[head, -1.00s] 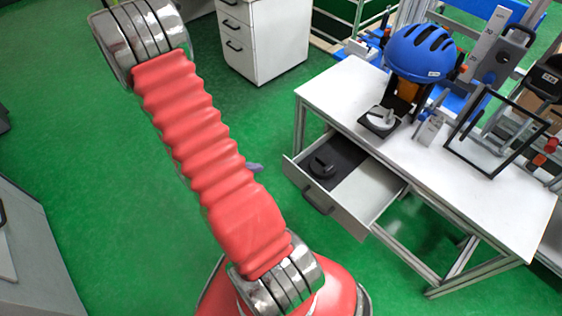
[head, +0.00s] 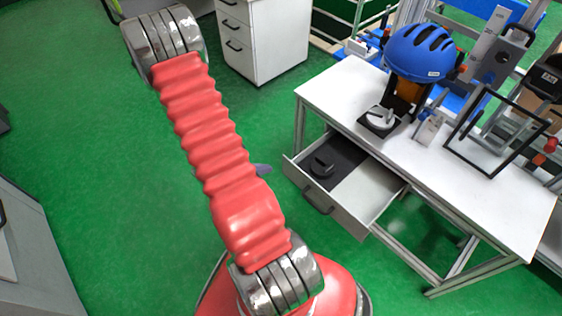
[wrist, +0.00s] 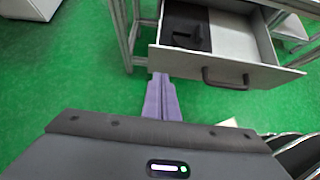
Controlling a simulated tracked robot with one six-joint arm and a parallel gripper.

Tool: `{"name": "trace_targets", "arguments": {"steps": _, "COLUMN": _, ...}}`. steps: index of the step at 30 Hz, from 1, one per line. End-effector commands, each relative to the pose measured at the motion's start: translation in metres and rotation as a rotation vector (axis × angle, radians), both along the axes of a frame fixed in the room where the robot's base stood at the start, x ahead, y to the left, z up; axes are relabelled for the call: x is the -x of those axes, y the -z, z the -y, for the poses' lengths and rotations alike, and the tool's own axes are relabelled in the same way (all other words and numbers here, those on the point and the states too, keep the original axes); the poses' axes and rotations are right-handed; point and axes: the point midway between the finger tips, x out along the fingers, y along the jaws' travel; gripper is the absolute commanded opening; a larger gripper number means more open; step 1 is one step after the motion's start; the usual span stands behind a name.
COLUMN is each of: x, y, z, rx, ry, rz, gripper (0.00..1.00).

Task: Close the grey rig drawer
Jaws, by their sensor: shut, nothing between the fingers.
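The grey rig drawer (head: 352,218) is pulled out from under the white table in the head view, with a black handle (head: 318,199) on its front. A black object on a dark mat lies in its left part. In the wrist view the drawer front (wrist: 222,72) and its handle (wrist: 225,82) are ahead of my gripper, to the upper right. My gripper (wrist: 163,78) has purple fingers that are shut and empty. The fingertips appear just below the drawer's left front corner; I cannot tell whether they touch. In the head view my arm hides most of the gripper.
The white table (head: 335,95) carries a blue helmet (head: 420,52) on a stand, a small grey-and-black device (head: 380,120) and a black frame. A white drawer cabinet (head: 262,40) stands behind.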

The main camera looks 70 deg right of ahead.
Motion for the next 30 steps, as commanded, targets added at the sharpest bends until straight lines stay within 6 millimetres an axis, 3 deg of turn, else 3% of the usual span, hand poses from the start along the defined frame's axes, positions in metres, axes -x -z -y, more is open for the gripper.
{"name": "trace_targets", "arguments": {"steps": 12, "x": 0.018, "y": 0.038, "z": 0.039, "rx": -0.001, "ry": 0.001, "rz": -0.001, "gripper": 0.00}}
{"name": "trace_targets", "arguments": {"steps": 21, "x": 0.029, "y": 0.036, "z": 0.067, "rx": 0.000, "ry": 0.001, "rz": 0.001, "gripper": 0.00}}
{"name": "trace_targets", "arguments": {"steps": 30, "x": 0.031, "y": 0.036, "z": 0.073, "rx": 0.000, "ry": -0.001, "rz": 0.000, "gripper": 0.00}}
